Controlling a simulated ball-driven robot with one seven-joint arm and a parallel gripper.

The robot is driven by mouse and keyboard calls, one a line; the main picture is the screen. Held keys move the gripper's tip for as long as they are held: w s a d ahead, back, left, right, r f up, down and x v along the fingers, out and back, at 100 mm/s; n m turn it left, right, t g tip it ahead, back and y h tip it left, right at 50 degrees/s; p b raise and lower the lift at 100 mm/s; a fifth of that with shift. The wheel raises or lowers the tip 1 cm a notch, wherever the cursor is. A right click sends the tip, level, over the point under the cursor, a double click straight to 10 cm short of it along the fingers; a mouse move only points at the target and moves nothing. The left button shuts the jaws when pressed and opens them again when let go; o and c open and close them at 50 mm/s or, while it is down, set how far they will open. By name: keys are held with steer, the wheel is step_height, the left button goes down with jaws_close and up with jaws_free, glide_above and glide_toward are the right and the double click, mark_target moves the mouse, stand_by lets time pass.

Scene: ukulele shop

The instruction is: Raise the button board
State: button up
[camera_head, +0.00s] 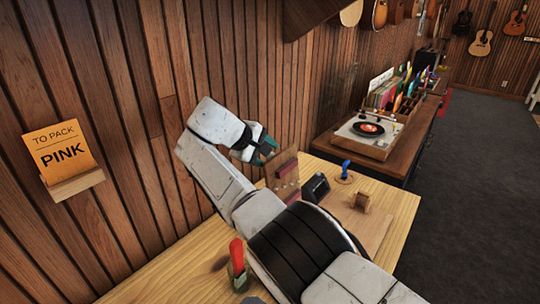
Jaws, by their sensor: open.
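My gripper (266,150), with teal fingers, is above the wooden worktable near the slatted wall. It is open, and no held object shows between its fingers. Just below and to the right of it is an upright brown wooden piece (281,166) with pinkish-red parts low on it. I cannot tell for certain whether this is the button board. My white and black arm crosses the table and hides part of this piece's surroundings. The gap between the fingers and the piece is too small to judge.
A small dark box (316,187), a blue-topped item (345,171) and a small wooden block (361,202) stand on the table (398,197). A red-handled tool (237,253) stands in front. An orange sign (60,150) reads "TO PACK PINK". A record player (368,134) sits behind.

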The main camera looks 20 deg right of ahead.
steer(key=b+v, duration=0.1)
steer(key=v, duration=0.7)
steer(key=shift+r, duration=0.1)
